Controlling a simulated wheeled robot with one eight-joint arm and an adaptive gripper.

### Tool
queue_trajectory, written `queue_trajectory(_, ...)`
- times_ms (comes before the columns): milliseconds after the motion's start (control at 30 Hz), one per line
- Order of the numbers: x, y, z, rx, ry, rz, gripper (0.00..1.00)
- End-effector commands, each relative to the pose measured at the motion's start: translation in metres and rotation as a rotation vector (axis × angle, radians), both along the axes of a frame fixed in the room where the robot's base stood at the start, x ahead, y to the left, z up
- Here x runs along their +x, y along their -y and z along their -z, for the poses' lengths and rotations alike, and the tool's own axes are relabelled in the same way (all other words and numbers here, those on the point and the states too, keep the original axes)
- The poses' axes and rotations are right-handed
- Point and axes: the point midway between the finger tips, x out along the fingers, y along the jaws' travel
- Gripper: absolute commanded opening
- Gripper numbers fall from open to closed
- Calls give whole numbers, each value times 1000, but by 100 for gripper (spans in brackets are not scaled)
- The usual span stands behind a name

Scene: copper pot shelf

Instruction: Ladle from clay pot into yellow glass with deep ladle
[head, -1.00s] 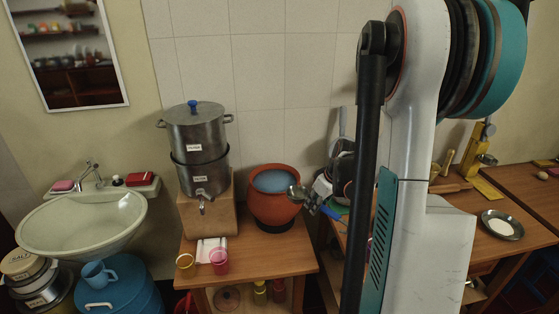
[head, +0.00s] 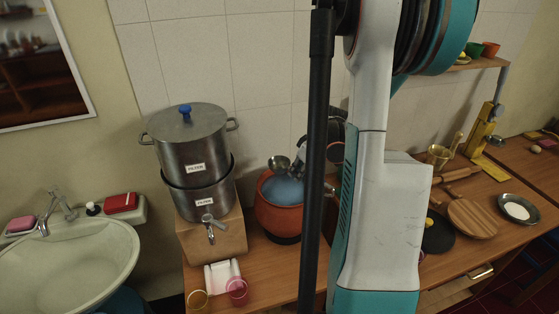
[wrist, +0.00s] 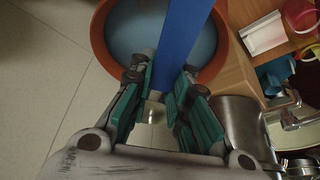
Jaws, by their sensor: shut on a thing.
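My gripper (wrist: 160,88) is shut on the blue handle (wrist: 184,40) of the deep ladle. In the head view the ladle's metal bowl (head: 279,163) is over the back part of the clay pot (head: 277,222), apparently above its rim. The orange pot is round and holds a blue surface (head: 283,190); its open mouth also shows in the wrist view (wrist: 100,35). My arm hides most of my gripper in the head view. The yellow glass (head: 197,300) stands at the table's front left, beside a pink glass (head: 237,290). Whether the ladle holds liquid cannot be seen.
A steel filter (head: 195,150) with a tap stands on a wooden block (head: 215,242) left of the pot. A white holder (head: 222,274) lies behind the glasses. A sink (head: 70,255) is at the left. The right-hand counter holds a round wooden board (head: 471,218).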

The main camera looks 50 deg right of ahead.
Motion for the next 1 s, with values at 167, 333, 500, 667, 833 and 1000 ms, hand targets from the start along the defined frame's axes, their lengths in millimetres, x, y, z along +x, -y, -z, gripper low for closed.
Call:
queue_trajectory(167, 3, -1, 2, 0, -37, -3, 0)
queue_trajectory(333, 10, -1, 11, -10, -155, -4, 0)
queue_trajectory(500, 10, -1, 27, -13, -202, 1, 0)
queue_trajectory(667, 10, -1, 40, -13, -201, 1, 0)
queue_trajectory(833, 10, -1, 54, -13, -200, 0, 0)
queue_trajectory(1000, 10, -1, 68, -13, -200, 0, 0)
